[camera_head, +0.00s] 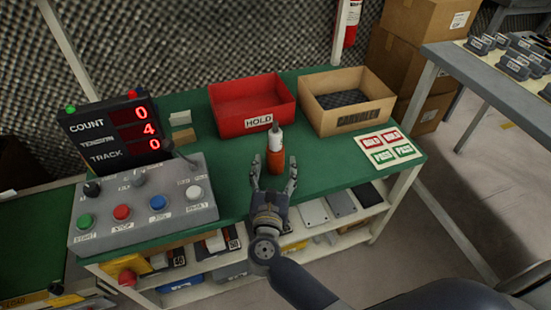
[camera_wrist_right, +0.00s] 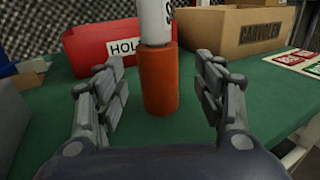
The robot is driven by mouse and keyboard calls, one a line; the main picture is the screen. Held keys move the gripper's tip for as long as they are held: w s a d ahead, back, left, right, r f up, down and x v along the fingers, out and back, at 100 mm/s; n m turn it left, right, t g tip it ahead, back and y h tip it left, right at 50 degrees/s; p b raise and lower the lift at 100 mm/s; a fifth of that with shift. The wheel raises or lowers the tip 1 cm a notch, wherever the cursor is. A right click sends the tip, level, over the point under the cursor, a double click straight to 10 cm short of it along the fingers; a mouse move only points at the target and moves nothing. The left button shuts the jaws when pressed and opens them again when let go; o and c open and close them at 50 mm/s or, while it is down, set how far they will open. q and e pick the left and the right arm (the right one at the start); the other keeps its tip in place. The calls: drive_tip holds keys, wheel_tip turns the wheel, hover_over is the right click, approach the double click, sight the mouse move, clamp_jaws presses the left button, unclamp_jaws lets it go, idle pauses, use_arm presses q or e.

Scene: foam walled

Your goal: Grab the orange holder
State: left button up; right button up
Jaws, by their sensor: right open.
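The orange holder (camera_head: 275,161) is an upright orange cylinder on the green table, with a white cylinder (camera_head: 275,136) standing up out of its top. In the right wrist view the orange holder (camera_wrist_right: 158,82) stands between and beyond my open fingers. My right gripper (camera_head: 274,180) is open, with a finger on each side of the holder's near side. In the right wrist view my right gripper (camera_wrist_right: 160,95) shows gaps between both fingers and the holder. My left gripper is not in view.
A red HOLD bin (camera_head: 224,121) and a cardboard box (camera_head: 322,121) stand behind the holder. A control panel (camera_head: 143,216) and a counter display (camera_head: 112,134) stand left. A label sheet (camera_head: 387,149) lies right. Shelves (camera_head: 330,220) are below the table's front edge.

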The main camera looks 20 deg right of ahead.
sight(274, 161)
drive_tip(key=x, duration=0.5)
drive_tip(key=shift+a+f, duration=0.1)
drive_tip(key=shift+c, duration=0.5)
drive_tip(key=c, duration=1.1)
